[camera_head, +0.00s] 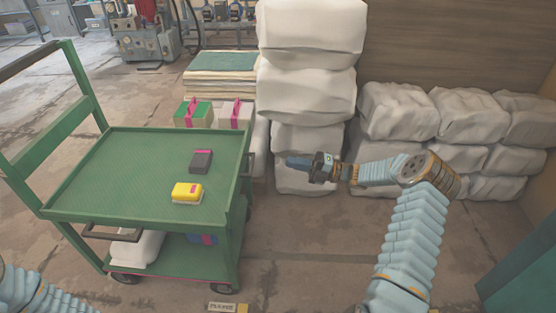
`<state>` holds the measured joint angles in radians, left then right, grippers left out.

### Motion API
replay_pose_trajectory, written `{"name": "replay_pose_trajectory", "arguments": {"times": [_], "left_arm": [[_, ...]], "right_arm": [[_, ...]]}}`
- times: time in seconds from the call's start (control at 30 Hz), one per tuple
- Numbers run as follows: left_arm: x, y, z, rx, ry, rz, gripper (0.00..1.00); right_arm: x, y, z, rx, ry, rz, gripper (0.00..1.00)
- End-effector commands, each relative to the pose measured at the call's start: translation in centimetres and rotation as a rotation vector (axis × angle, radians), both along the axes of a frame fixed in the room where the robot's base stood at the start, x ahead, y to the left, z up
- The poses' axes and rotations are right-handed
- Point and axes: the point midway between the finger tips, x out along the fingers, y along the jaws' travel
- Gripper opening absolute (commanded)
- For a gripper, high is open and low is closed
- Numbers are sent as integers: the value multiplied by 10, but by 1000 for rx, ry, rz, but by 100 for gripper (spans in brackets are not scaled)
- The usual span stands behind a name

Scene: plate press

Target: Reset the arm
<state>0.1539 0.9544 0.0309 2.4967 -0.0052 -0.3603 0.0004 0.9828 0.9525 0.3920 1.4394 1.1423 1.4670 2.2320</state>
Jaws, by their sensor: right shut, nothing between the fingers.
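My right arm comes up from the lower right, bends at its elbow and reaches left. Its gripper (298,162) is shut and empty, held in the air to the right of the green cart (110,177) and in front of the stacked white bags. At the lower left only a piece of my left arm shows; its gripper is out of the picture. On the cart's top tray lie a dark grey block with a pink top edge (200,162) and a yellow block with a white base (187,194). My right gripper is apart from both.
White bags (310,90) are stacked high behind the gripper, with lower piles (470,118) to the right. Boxes with pink straps (194,114) stand behind the cart. A white bundle (135,247) lies on the cart's lower shelf. Bare floor (300,240) lies between cart and right arm.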

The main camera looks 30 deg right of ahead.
Motion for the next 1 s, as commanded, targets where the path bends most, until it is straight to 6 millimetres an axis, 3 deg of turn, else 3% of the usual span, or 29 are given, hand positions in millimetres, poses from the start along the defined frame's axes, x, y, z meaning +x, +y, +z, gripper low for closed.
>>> {"name": "replay_pose_trajectory", "arguments": {"times": [0.2, 0.3, 0.37, 0.47, 0.57, 0.67, 0.7, 0.8, 0.9, 1.0], "left_arm": [[0, 0, -1, 0, 0, 0, 90], [0, 0, 0, 0, 0, 0, 90], [0, 0, -1, 0, 0, 0, 90], [0, 0, -1, 0, 0, 0, 90], [0, 0, 0, 0, 0, 0, 90], [0, 0, 0, 0, 0, 0, 90], [0, 0, 0, 0, 0, 0, 90], [0, 0, 0, 0, 0, 0, 90], [0, 0, 0, 0, 0, 0, 90], [0, 0, 0, 0, 0, 0, 90]], "right_arm": [[-3, -4, 0, -2, 1, 2, 0], [-2, 10, -9, -43, -3, 14, 0], [-3, 30, -23, -109, -13, 33, 0], [-12, 82, -63, -307, -64, 107, 0], [-41, 145, -116, -585, -203, 258, 0], [-89, 197, -170, -879, -464, 489, 0], [-114, 214, -190, -990, -620, 610, 0], [-176, 239, -232, -1204, -1149, 955, 0], [-217, 247, -250, -1248, -1728, 1241, 0], [-241, 253, -252, -1174, -2232, 1414, 0]]}}
